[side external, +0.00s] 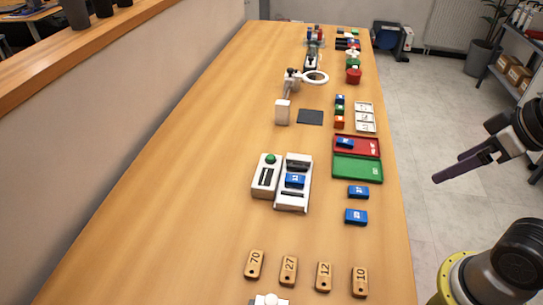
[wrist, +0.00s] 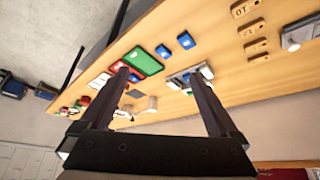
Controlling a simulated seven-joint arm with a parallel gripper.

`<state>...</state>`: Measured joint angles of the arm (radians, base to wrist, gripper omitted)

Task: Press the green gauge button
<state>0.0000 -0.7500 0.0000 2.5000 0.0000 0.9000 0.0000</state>
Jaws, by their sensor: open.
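The green button (side external: 271,159) is a small dome on top of a white gauge box (side external: 262,183) with a dark slot, left of the table's middle in the side external view. A second white unit (side external: 292,204) stands close to its right with a blue block (side external: 295,181) on it. My gripper (side external: 437,179) is open and empty, up off the table's right side and well apart from the button. In the wrist view my gripper (wrist: 157,75) has its fingers spread wide. The white units (wrist: 207,72) show partly behind the right finger there; I cannot make out the button.
A red tray (side external: 370,151) holding a blue block and a green tray (side external: 358,168) lie right of the units. Two blue blocks (side external: 357,192) (side external: 356,217) lie nearer. Several wooden tags (side external: 289,271) line the front. A magnifier (side external: 315,77) stands farther back. The table's left side is clear.

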